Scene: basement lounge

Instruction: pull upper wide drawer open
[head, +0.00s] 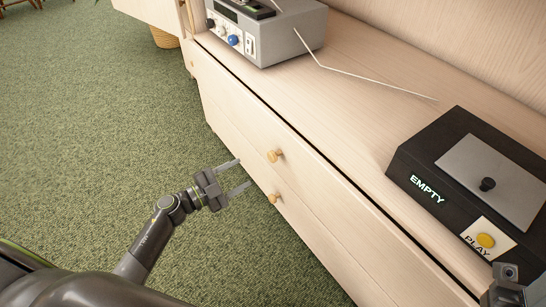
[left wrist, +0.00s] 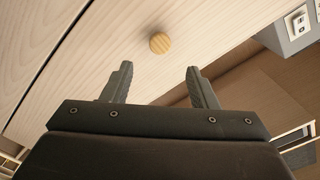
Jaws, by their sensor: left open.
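The upper wide drawer (head: 245,112) is in the pale wood cabinet in the head view, and its front looks flush and closed. Its round wooden knob (head: 275,156) sticks out from the front. My left gripper (head: 244,173) is open and empty, in front of the drawers, with its fingers pointing towards the cabinet and apart from the knobs. In the left wrist view, a round knob (left wrist: 160,43) shows ahead of the open fingers (left wrist: 160,82), roughly centred between them and not touched. My right gripper's fingers do not show.
A lower drawer with a similar knob (head: 273,197) is below. On the cabinet top stand a grey radio-like device (head: 285,32) with a long antenna (head: 370,78) and a black box (head: 430,170) marked EMPTY and PLAY. Green carpet (head: 90,130) to the left is clear.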

